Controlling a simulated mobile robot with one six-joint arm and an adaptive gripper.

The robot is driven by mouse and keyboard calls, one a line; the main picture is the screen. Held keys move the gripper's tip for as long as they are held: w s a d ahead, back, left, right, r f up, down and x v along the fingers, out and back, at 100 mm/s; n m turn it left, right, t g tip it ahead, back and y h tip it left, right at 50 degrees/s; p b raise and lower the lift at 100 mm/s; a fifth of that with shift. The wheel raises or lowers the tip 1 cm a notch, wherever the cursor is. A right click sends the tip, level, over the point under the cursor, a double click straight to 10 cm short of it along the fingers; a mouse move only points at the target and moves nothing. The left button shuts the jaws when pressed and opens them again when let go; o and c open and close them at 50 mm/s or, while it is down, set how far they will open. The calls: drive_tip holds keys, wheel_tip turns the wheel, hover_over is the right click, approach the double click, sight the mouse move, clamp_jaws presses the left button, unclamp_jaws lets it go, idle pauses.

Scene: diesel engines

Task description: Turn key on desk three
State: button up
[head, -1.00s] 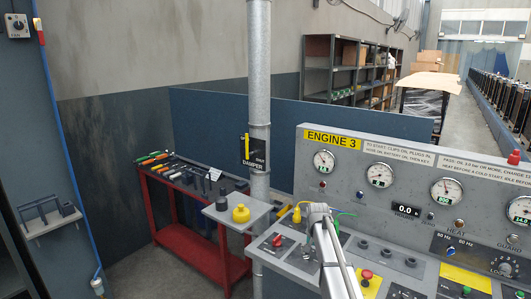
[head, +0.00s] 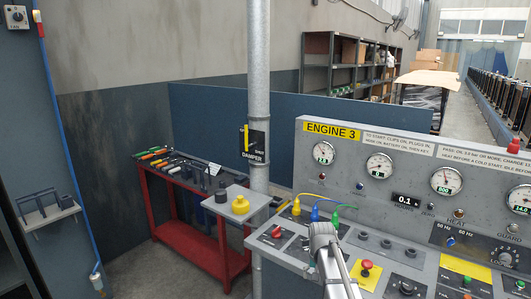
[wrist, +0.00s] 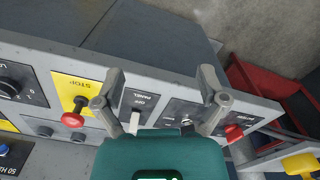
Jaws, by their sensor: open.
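Desk three, the grey console marked ENGINE 3 (head: 332,131), fills the right of the head view. My gripper (head: 322,232) is over its front deck, hiding part of it. In the wrist view my gripper (wrist: 160,95) is open and empty, its fingers spread above the panel plates. A white lever (wrist: 135,122) by OFF and PANEL lettering shows near the left finger. A small dark switch with a pale part (wrist: 186,122) shows near the right finger; I cannot tell whether it is the key. Contact with the panel cannot be told.
A red button (wrist: 72,119) on a yellow STOP plate and a red knob (wrist: 235,133) flank the gripper. Blue and yellow plugs with cables (head: 314,214) stand behind it. A pedestal with a yellow knob (head: 240,205) and a red tool bench (head: 200,240) are left.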

drive_tip(key=s+f+n+b, duration=0.1)
drive_tip(key=s+f+b, duration=0.1)
drive_tip(key=s, duration=0.6)
drive_tip(key=s+f+n+b, duration=0.1)
drive_tip(key=s+f+b, duration=0.2)
drive_tip(key=s, duration=0.6)
drive_tip(key=shift+s+a+f+n, duration=0.3)
drive_tip(key=shift+f+n, duration=0.1)
drive_tip(key=shift+f, duration=0.1)
drive_tip(key=shift+d, duration=0.1)
idle(1.0)
drive_tip(key=c, duration=0.5)
